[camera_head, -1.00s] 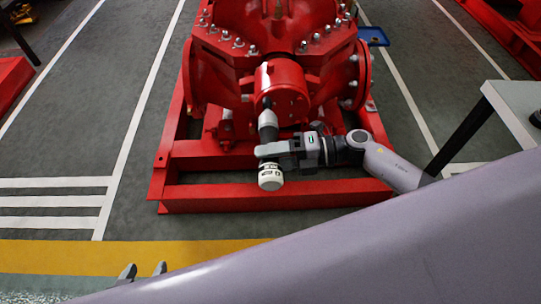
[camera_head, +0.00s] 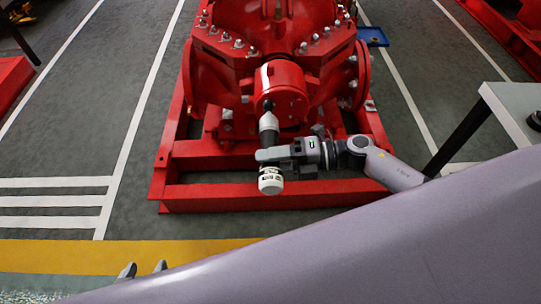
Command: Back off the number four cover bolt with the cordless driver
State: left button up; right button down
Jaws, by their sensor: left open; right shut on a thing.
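The red pump (camera_head: 230,70) stands on its red base frame, with a round cover (camera_head: 284,84) at the front of its housing. My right gripper (camera_head: 270,154) is shut on the cordless driver (camera_head: 270,180). The driver's grey nose points up to the lower left part of the round cover, and its white battery end hangs below the gripper. The driver's tip meets or nearly meets the cover's edge; I cannot tell if it sits on a bolt. The number four bolt cannot be made out. My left gripper (camera_head: 144,270) is open and empty at the bottom left, its two fingertips showing.
The red base frame's front beam (camera_head: 230,198) lies just below the driver. A table (camera_head: 515,108) with a dark leg stands at the right. A blue tray (camera_head: 373,37) lies behind the pump.

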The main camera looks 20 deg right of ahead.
aim_at(271, 178)
jog(key=shift+s+a+p, duration=0.2)
jog(key=shift+s+p, duration=0.1)
jog(key=shift+s, duration=0.35)
jog(key=shift+s+a+p, duration=0.2)
jog(key=shift+s+p, duration=0.1)
jog(key=shift+s, duration=0.4)
jog(key=shift+s+a+p, duration=0.2)
jog(key=shift+s+p, duration=0.1)
jog(key=shift+s, duration=0.35)
jog(key=shift+w+r, duration=0.1)
jog(key=shift+r, duration=0.05)
